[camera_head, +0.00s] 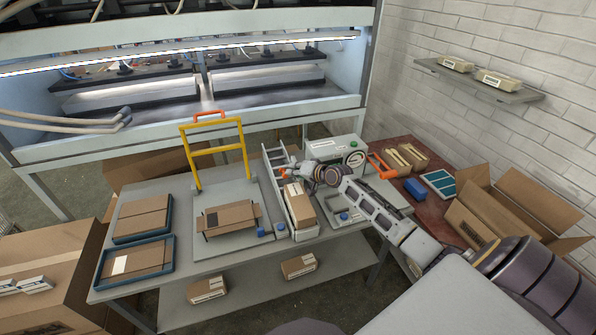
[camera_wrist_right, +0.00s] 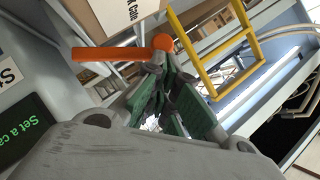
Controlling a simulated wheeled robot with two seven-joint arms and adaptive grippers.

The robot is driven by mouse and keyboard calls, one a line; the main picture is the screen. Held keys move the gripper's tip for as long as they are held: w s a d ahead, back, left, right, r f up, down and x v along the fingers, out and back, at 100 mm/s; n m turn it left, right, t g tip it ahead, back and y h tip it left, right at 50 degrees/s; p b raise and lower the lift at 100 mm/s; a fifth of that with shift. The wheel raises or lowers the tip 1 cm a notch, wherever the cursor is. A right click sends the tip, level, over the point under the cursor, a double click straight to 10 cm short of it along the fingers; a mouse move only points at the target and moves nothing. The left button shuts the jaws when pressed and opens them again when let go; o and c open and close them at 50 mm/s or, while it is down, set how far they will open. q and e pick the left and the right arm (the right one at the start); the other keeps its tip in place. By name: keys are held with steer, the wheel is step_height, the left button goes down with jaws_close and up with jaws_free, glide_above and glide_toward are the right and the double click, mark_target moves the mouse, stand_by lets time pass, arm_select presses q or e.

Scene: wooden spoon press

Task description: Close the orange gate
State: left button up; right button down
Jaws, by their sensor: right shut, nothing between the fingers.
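The orange gate (camera_wrist_right: 112,53) shows in the right wrist view as an orange bar with a round orange end at its right. It lies just beyond my right fingertips. In the head view only a small orange part (camera_head: 284,173) shows beside my gripper. My right gripper (camera_head: 290,170) is shut and empty, at the grey channel (camera_head: 270,158) on the bench. Its dark green fingers (camera_wrist_right: 160,88) are close to the bar's round end; I cannot tell whether they touch it. My left gripper is not in view.
A brown carton (camera_head: 300,204) sits in the channel near my gripper. A yellow frame (camera_head: 215,150) with an orange handle stands upright to the left. A white machine (camera_head: 345,150) stands behind my wrist, with an orange handle (camera_head: 380,168) to its right. Blue trays (camera_head: 172,262) hold cardboard at left.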

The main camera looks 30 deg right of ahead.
mark_target(285, 175)
steer(key=shift+a+f, duration=0.15)
steer(key=shift+a, duration=0.3)
steer(key=shift+w+a+f, duration=0.2)
steer(key=shift+a+f, duration=0.25)
steer(key=shift+w+a+f, duration=0.2)
steer(key=shift+a+f, duration=0.2)
steer(key=shift+a, duration=0.05)
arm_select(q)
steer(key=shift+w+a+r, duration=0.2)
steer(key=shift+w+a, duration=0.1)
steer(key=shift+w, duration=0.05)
arm_select(e)
steer(key=shift+d, duration=0.1)
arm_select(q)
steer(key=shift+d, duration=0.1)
arm_select(e)
steer(key=shift+s+d, duration=0.1)
steer(key=shift+s, duration=0.05)
arm_select(q)
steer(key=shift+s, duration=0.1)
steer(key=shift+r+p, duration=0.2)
steer(key=shift+p, duration=0.1)
arm_select(e)
steer(key=shift+r, duration=0.15)
